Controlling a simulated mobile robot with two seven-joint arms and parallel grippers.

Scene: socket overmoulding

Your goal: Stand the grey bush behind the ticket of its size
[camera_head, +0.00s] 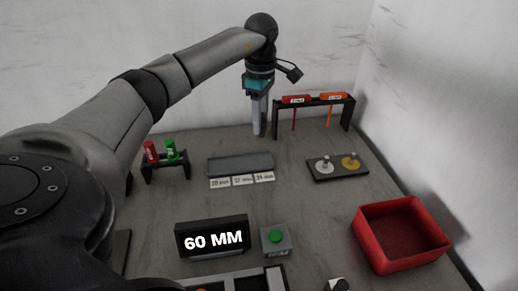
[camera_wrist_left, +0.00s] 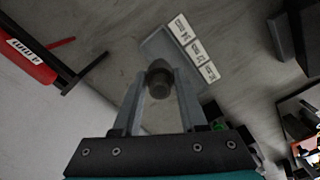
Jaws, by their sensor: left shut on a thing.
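My left gripper (camera_head: 260,118) hangs pointing down at the back of the table, left of the red and orange tool rack. In the left wrist view its fingers (camera_wrist_left: 159,98) are shut on the grey bush (camera_wrist_left: 159,80), a short dark grey cylinder held between the tips. In the head view the fingers hide the bush. Three white tickets (camera_head: 242,181) stand in a row at the front of a grey tray (camera_head: 240,163); their print is too small to read surely. The tickets (camera_wrist_left: 194,48) and tray also show in the left wrist view. My right gripper is out of view.
A rack (camera_head: 314,101) holds red and orange tools at the back right. A small rack (camera_head: 165,157) with red and green tools is left. A two-knob plate (camera_head: 337,168), red bin (camera_head: 400,235), "60 MM" display (camera_head: 212,239) and green-button box (camera_head: 276,241) stand around.

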